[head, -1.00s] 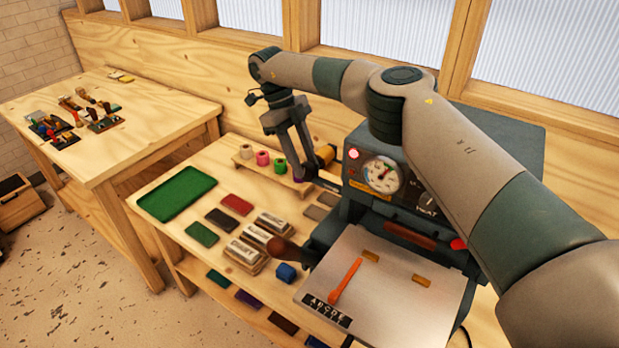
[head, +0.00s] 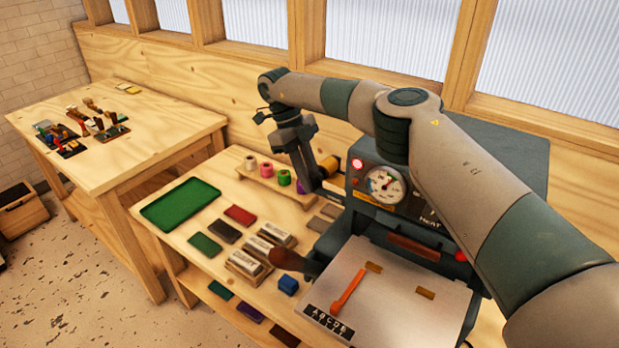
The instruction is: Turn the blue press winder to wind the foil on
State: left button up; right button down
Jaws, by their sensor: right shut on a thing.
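The dark press (head: 480,160) stands at the right of the bench with its dial (head: 384,184) facing me. A gold foil roll (head: 328,167) sits on a shaft at the press's left side. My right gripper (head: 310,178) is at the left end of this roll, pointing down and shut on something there. This place fits the blue winder, but the fingers hide it and I see no clear blue part. My left gripper is not in view.
A small stand (head: 262,180) with several coloured rolls is close to the gripper. The press plate (head: 385,290) is in front. Another table (head: 150,130) stands left.

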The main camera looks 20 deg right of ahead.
jog(key=shift+f, duration=0.1)
jog(key=shift+s+d+f+t+y+b, duration=0.1)
jog(key=shift+t+y+b, duration=0.55)
jog(key=shift+b, duration=0.3)
jog(key=t+y+b, duration=0.1)
jog(key=b, duration=0.2)
jog(key=t+y+b, duration=0.1)
jog(key=b, duration=0.2)
jog(key=shift+s+d+f+t+b, duration=0.1)
jog(key=shift+s+f+t+b, duration=0.05)
jog(key=shift+t+b, duration=0.15)
jog(key=shift+r+b, duration=0.2)
jog(key=shift+b, duration=0.3)
jog(key=shift+r+t, duration=0.1)
jog(key=shift+t, duration=0.15)
jog(key=c, duration=1.6)
grip_release()
jog(key=shift+r, duration=0.15)
